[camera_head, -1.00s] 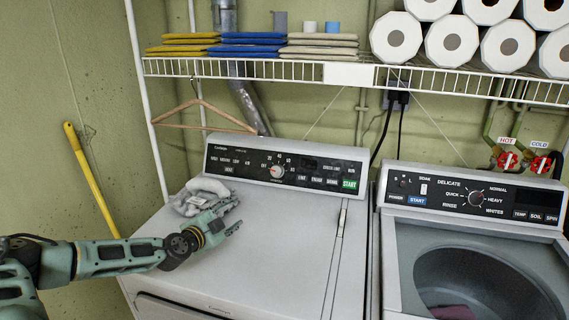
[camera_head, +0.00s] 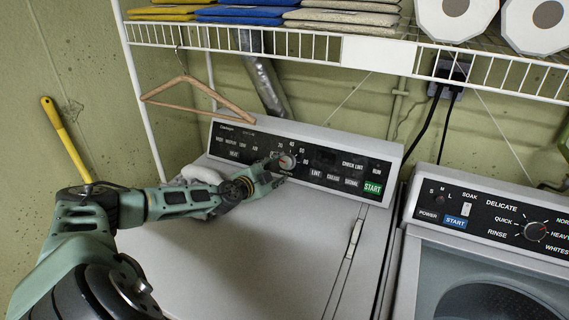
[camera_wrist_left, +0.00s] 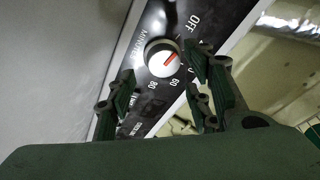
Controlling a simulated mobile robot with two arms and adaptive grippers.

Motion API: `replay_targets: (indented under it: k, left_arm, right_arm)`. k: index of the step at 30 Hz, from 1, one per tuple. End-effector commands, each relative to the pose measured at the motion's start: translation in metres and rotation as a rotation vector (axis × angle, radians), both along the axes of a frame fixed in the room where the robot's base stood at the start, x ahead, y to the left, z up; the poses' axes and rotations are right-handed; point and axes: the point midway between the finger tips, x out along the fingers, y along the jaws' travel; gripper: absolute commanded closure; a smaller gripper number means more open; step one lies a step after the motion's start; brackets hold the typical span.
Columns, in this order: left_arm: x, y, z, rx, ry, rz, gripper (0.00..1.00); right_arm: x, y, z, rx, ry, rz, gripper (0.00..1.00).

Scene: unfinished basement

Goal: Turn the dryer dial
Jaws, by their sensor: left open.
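The dryer dial (camera_head: 287,162) is a round silver knob with a red pointer line on the dryer's black control panel (camera_head: 336,172). My left gripper (camera_head: 275,166) is at the panel, beside and partly over the dial in the head view. In the left wrist view the dial (camera_wrist_left: 163,59) sits between the open fingers of the left gripper (camera_wrist_left: 160,75), its red line pointing up and right, between OFF and the numbers. Whether the fingers touch the dial I cannot tell. My right gripper is not in view.
A grey cloth (camera_head: 203,176) lies on the dryer top (camera_head: 262,240) behind my left forearm. A wire shelf (camera_head: 300,50) with folded cloths runs above the panel. A wooden hanger (camera_head: 190,93) hangs from it. The washer (camera_head: 480,262) stands at the right.

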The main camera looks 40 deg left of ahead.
Motion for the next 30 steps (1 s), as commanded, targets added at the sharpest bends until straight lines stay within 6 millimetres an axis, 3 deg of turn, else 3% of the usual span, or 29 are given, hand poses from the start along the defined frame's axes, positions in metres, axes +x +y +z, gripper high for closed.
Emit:
replay_targets:
  k: [9,21,30]
  left_arm:
    - [0.036,0.006,-0.009,-0.002,-0.001,0.001,0.53]
    - [0.041,0.007,-0.011,0.001,0.001,-0.001,0.53]
    - [0.041,0.006,-0.011,0.0,0.002,-0.001,0.79]
  right_arm:
    - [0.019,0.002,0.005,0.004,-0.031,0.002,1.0]
    - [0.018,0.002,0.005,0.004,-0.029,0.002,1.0]
    - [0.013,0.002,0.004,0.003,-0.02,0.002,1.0]
